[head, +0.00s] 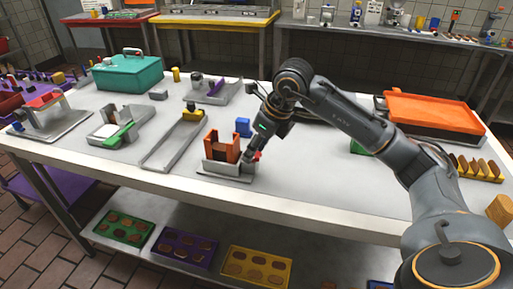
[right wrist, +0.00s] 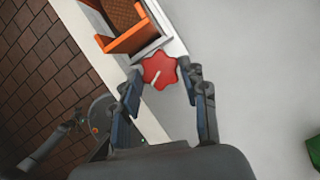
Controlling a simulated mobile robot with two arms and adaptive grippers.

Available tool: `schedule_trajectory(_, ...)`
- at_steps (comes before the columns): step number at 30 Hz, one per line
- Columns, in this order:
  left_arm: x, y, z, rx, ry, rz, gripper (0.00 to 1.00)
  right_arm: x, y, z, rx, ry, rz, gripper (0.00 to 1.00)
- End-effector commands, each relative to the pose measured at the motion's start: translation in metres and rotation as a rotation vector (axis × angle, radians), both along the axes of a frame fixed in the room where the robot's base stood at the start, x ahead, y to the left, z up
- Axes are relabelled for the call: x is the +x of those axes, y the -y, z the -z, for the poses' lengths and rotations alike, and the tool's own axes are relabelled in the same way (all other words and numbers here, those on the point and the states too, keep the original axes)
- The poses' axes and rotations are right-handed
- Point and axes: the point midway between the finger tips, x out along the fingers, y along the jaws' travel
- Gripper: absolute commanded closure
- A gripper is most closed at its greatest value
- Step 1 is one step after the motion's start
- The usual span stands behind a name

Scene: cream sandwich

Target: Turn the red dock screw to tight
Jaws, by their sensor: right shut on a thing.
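The red dock screw (right wrist: 160,69) is a lobed red knob with a pale pointer line on its face, seen in the right wrist view. It is at the right end of the metal dock (head: 228,168), which holds an orange block-like holder (head: 212,146). In the head view only a bit of red shows beside my fingers. My right gripper (right wrist: 163,77) has its two fingers on either side of the knob and is shut on it. It also shows in the head view (head: 251,156), reaching down to the dock's right side. My left gripper is not in view.
A blue block (head: 243,127) stands just behind the dock. A metal tray with a yellow piece (head: 193,112) lies to the left. A teal box (head: 128,73) and an orange tray (head: 432,112) are farther off. The table's front edge (head: 290,212) is close; the table right of the dock is clear.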

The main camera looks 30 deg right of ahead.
Motion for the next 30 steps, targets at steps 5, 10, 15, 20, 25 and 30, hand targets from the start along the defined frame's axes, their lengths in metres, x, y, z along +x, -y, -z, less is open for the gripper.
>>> schedule_trajectory(5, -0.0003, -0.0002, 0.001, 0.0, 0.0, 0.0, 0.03, -0.0006, -0.0019, -0.0002, -0.001, 0.001, 0.146, 0.88)
schedule_trajectory(10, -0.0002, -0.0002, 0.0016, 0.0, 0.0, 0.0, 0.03, -0.0007, -0.003, -0.0002, -0.001, 0.0, 0.259, 0.88)
schedule_trajectory(15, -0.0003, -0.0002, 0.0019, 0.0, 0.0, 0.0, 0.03, -0.0009, -0.0039, -0.0001, -0.001, -0.001, 0.338, 0.88)
schedule_trajectory(20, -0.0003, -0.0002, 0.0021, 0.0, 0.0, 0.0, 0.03, -0.0008, -0.0042, -0.0003, 0.0, 0.0, 0.38, 0.88)
schedule_trajectory(25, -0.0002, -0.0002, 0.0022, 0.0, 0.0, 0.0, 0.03, -0.0009, -0.0042, -0.0003, 0.001, -0.001, 0.399, 0.88)
schedule_trajectory(30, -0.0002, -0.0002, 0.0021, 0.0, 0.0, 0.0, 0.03, -0.0008, -0.0041, -0.0003, 0.001, -0.001, 0.401, 0.88)
